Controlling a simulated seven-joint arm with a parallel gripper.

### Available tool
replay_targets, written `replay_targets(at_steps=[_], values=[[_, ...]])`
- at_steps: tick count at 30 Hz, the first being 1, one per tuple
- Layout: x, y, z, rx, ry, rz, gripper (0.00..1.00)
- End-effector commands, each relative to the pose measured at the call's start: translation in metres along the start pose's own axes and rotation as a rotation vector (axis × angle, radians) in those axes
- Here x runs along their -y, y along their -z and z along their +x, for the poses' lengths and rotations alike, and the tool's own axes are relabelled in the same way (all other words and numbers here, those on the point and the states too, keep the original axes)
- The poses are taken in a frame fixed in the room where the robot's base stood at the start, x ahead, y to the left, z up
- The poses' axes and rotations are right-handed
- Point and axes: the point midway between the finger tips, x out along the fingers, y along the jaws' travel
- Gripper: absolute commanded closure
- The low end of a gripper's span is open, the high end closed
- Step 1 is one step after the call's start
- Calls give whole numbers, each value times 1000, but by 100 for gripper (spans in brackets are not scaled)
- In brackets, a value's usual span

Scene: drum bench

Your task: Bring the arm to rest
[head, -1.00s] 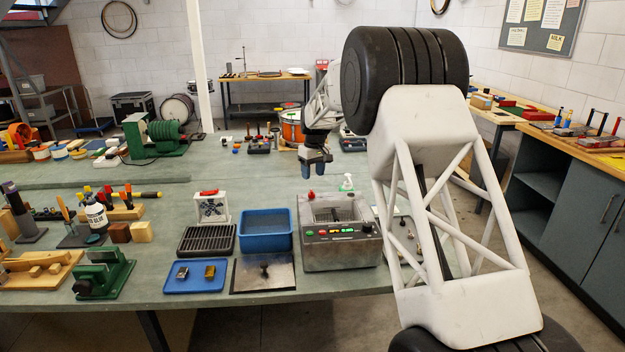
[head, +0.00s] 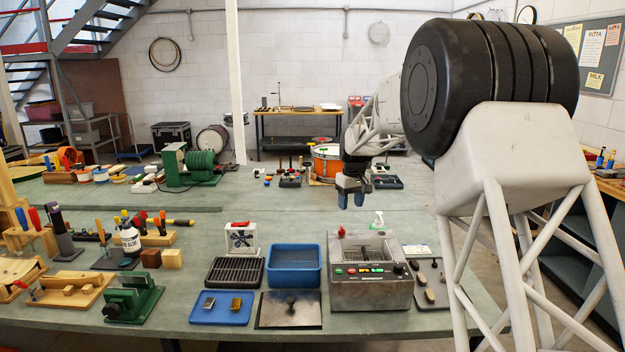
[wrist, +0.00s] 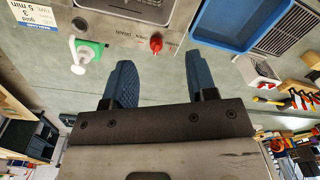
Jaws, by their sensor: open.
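My gripper (head: 351,198) hangs in the air above the bench, behind the grey metal machine with lit buttons (head: 368,275). It points down and its jaws are open. In the wrist view my gripper (wrist: 147,85) shows two blue fingers apart with nothing between them. The red knob (wrist: 156,43) of the machine and a white-and-green pump bottle (wrist: 85,52) lie beyond the fingertips in that view.
A blue bin (head: 294,268), a black slotted rack (head: 235,271) and a blue tray with two small blocks (head: 222,314) stand left of the machine. An orange drum (head: 326,164) stands behind my gripper. Bare bench top (head: 310,210) lies to the gripper's left.

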Motion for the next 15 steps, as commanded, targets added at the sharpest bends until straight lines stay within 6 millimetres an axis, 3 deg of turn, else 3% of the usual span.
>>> replay_targets(at_steps=[3,15], values=[[10,-29,-21,-12,-9,24,48],[44,-125,-68,-47,-33,110,48]])
